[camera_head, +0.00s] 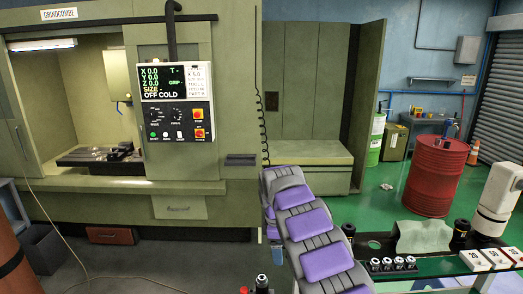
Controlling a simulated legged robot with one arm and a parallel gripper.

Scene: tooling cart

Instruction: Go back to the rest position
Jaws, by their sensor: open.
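My arm, grey with purple panels, rises from the bottom middle of the body camera view and bends near the machine's lower front. Its far part folds back down behind the nearer links. My gripper does not show in this view; I cannot see its fingers or whether anything is between them. No other object is named by the task.
A green machine (225,205) with a control panel (177,110) stands left and centre. At right, a dark cart (440,280) bears a cloth (423,237), several tool holders (392,264) and numbered white blocks (475,260). A red drum (436,175) stands behind on open green floor.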

